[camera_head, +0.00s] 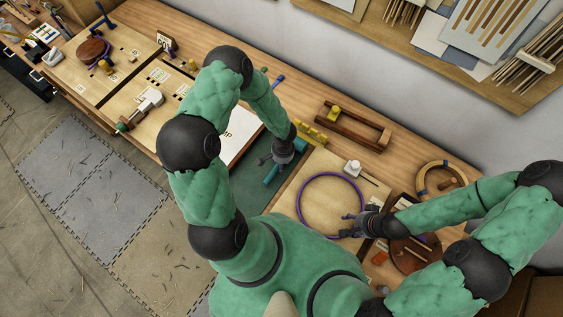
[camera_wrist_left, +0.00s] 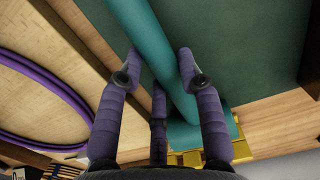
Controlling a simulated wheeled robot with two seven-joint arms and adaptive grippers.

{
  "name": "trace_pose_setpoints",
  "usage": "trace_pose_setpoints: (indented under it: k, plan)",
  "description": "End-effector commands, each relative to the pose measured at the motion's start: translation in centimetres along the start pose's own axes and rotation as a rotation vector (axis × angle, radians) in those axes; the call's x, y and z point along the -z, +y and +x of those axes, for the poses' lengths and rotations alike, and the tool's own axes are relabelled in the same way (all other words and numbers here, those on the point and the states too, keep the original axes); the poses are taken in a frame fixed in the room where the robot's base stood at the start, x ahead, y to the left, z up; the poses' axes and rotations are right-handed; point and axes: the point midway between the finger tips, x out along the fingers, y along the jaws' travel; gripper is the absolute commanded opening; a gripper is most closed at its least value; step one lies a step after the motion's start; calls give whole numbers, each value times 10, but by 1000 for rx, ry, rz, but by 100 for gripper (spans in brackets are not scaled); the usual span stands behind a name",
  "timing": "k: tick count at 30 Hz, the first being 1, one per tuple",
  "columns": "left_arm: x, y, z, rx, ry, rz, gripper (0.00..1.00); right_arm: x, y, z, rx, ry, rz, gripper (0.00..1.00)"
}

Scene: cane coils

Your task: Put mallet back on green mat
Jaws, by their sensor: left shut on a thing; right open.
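The green mat (camera_head: 246,190) lies flat on the bench in the head view, partly behind my left arm. It also fills much of the left wrist view (camera_wrist_left: 245,55). The teal mallet (camera_head: 271,175) is at my left gripper (camera_head: 274,160). In the left wrist view its teal shaft (camera_wrist_left: 155,50) runs between the fingers of my left gripper (camera_wrist_left: 160,85), which is shut on it. Whether the mallet touches the mat is unclear. My right gripper (camera_head: 354,224) is open, beside the lower right of a purple ring (camera_head: 301,197).
A yellow notched block (camera_head: 312,133) stands just right of the mat. A wooden frame (camera_head: 352,127) is farther back. A light board (camera_head: 318,165) carries the purple ring and a small white container (camera_head: 352,168). A white sheet (camera_head: 238,135) lies left of my left gripper.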

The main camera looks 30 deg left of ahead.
Motion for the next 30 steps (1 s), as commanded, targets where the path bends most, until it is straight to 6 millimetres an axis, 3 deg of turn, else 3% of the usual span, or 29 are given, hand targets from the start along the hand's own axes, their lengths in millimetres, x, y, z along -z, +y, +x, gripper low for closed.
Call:
trace_pose_setpoints:
  k: [13,14,15,16,30]
  plan:
    - [1,0,6,0,1,0,0,0,1,3,0,0,0,49]
    - [0,0,6,0,0,1,45,0,1,2,0,0,0,49]
    - [0,0,5,0,0,1,56,0,1,2,0,0,0,49]
    - [0,0,5,0,0,1,60,0,0,2,0,0,0,49]
    - [1,0,-3,1,2,0,60,0,0,-1,0,0,0,49]
